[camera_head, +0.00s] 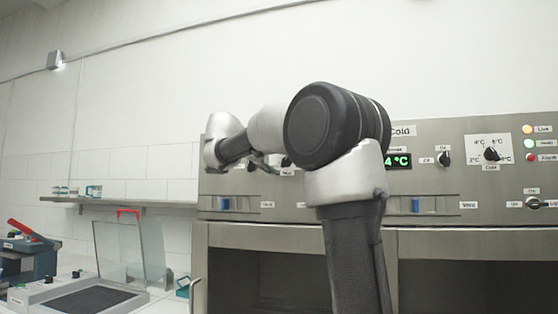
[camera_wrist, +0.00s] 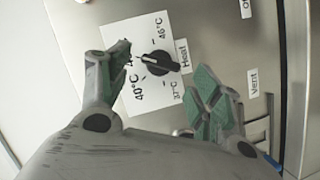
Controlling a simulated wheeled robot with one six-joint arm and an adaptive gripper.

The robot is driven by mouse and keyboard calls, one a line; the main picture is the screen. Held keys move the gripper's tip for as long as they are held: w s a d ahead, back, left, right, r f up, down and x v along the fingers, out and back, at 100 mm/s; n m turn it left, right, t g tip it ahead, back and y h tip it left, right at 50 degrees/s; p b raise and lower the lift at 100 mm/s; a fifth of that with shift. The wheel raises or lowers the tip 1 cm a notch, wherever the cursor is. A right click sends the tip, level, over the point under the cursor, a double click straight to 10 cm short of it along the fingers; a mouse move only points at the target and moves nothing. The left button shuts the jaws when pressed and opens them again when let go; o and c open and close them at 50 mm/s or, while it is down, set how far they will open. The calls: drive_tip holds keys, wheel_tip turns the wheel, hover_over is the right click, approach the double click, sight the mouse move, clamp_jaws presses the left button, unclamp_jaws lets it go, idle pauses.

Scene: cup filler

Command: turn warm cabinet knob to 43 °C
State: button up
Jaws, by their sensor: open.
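In the wrist view the black warm cabinet knob (camera_wrist: 162,64) sits on a white dial plate (camera_wrist: 148,22) marked 46, 40 and 37 °C, with a "Heat" label beside it. A further mark, starting with 4, is partly hidden by the left finger. The knob's bar lies nearly level in the picture, with a pale line at its left end towards that mark; the exact setting is hard to tell. My gripper (camera_wrist: 164,63) is open, one finger on either side of the knob in the picture, with gaps on both sides. In the head view my arm hides most of this dial.
In the head view the cold cabinet's knob (camera_head: 491,154) and green display (camera_head: 398,160) are to the right. A shelf (camera_head: 120,201) is at the left.

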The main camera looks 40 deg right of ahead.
drive_tip(key=v, duration=1)
drive_tip(key=shift+s+a, duration=0.2)
drive_tip(key=shift+a, duration=0.2)
drive_tip(key=s+a+f+n+y, duration=0.1)
drive_tip(key=s+f+n+y, duration=0.2)
drive_tip(key=f, duration=0.8)
drive_tip(key=a+f+n+y, duration=0.15)
drive_tip(key=f+y, duration=0.35)
drive_tip(key=f, duration=0.7)
drive_tip(key=s+a+f+m+y, duration=0.1)
drive_tip(key=s+f+y, duration=0.2)
drive_tip(key=s+f, duration=0.5)
drive_tip(key=s+a+f+m+y, duration=0.1)
drive_tip(key=s+f+y, duration=0.3)
drive_tip(key=s+f, duration=0.5)
drive_tip(key=shift+s+a+f, duration=0.2)
drive_tip(key=shift+s+a, duration=0.25)
drive_tip(key=shift+s, duration=3.15)
